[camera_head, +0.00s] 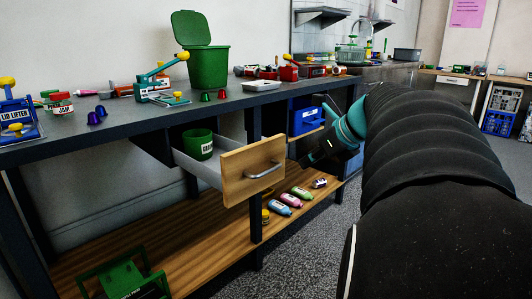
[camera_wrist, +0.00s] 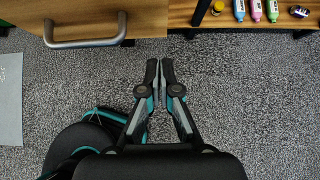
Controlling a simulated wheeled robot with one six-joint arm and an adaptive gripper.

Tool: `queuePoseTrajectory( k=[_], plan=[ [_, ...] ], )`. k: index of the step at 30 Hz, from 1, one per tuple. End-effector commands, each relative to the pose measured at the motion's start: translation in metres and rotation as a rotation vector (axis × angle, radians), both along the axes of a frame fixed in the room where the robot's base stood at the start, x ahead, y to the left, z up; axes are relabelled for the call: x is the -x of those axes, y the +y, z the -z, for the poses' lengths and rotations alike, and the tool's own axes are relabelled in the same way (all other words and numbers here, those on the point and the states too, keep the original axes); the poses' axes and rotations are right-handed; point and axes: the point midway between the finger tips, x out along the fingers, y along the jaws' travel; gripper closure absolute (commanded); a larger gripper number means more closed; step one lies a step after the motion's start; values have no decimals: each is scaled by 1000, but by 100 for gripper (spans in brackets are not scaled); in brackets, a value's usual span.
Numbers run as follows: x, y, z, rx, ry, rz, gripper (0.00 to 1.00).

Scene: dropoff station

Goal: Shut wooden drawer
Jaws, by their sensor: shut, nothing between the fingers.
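The wooden drawer (camera_head: 240,178) hangs under the dark bench and stands pulled out. It has a light wood front with a grey bar handle (camera_head: 263,172). A green cup (camera_head: 198,144) sits inside it. In the wrist view the drawer front (camera_wrist: 45,12) and handle (camera_wrist: 85,38) show at the top left. My gripper (camera_wrist: 160,62) is shut and empty, to the right of the handle and apart from it, over the floor. In the head view my gripper is beside the drawer front on its right, and its fingertips are hard to make out.
The dark bench top (camera_head: 110,125) holds a green bin (camera_head: 206,66), a blue lid lifter (camera_head: 18,118) and jars. The wooden lower shelf (camera_head: 190,228) holds several coloured bottles (camera_head: 291,200) and a green crate (camera_head: 125,275). A blue bin (camera_head: 303,116) stands behind my gripper. The speckled floor before the bench is clear.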

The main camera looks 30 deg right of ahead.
Motion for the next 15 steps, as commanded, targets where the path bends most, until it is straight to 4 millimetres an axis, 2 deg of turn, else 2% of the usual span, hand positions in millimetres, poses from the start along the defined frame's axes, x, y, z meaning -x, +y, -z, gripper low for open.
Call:
queuePoseTrajectory(
  k=[3, 9, 15],
  plan=[
    [-15, 6, 18, -2, 2, -4, 100],
    [-40, 15, 13, 0, 1, -3, 100],
    [-49, 18, 13, 1, 0, -1, 100]
  ],
)
